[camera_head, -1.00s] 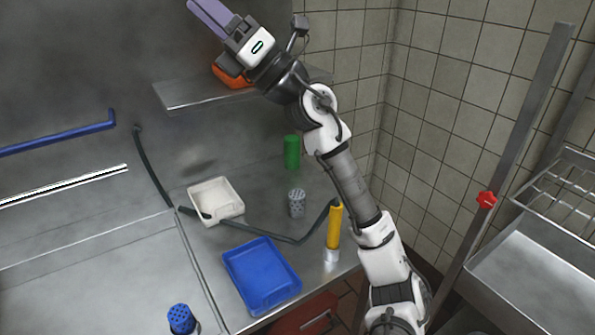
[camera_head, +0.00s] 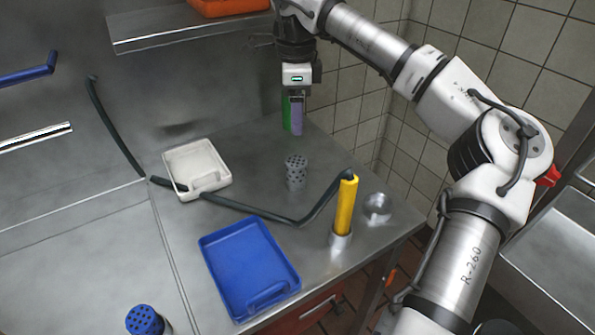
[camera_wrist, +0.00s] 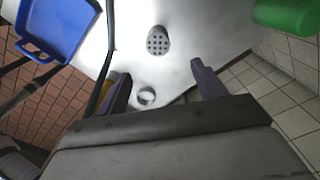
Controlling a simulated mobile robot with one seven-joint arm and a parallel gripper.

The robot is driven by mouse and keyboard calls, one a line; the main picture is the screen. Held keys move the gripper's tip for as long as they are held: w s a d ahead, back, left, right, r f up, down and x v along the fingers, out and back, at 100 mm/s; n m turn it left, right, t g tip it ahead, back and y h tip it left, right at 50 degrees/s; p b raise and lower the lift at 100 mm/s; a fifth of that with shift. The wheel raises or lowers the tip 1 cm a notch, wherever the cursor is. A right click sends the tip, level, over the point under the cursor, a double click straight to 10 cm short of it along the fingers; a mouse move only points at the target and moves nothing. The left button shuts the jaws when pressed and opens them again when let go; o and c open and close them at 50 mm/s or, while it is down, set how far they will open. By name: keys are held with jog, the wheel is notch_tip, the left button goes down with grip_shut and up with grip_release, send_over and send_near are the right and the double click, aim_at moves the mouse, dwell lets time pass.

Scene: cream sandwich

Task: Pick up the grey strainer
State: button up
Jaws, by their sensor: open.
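The grey strainer (camera_head: 296,172) is a small upright cylinder with a holed top. It stands on the steel counter (camera_head: 262,190) in the head view, between the white tray and the yellow-handled tool. It also shows in the wrist view (camera_wrist: 158,41), ahead of the fingers and near the middle. My gripper (camera_head: 296,128) points down behind and above the strainer, in front of the green cylinder. Its two purple fingers (camera_wrist: 160,80) are apart in the wrist view, with nothing held between them. The gripper is apart from the strainer.
A green cylinder (camera_head: 286,112) stands close behind my gripper. A white tray (camera_head: 208,185), a blue tray (camera_head: 222,272), a dark hose (camera_head: 255,210) and a yellow-handled tool (camera_head: 346,206) lie around the strainer. A shelf (camera_head: 180,38) overhangs at the back. A blue strainer (camera_head: 143,320) is front left.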

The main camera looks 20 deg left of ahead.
aim_at(296, 161)
notch_tip(296, 161, down, 8)
jog(key=shift+s+p, duration=0.15)
jog(key=shift+p, duration=0.4)
jog(key=shift+s+f+p, duration=0.1)
jog(key=shift+f+p, duration=0.85)
jog(key=shift+f, duration=1.85)
jog(key=c, duration=1.1)
jog(key=shift+o, duration=0.2)
jog(key=shift+r, duration=0.15)
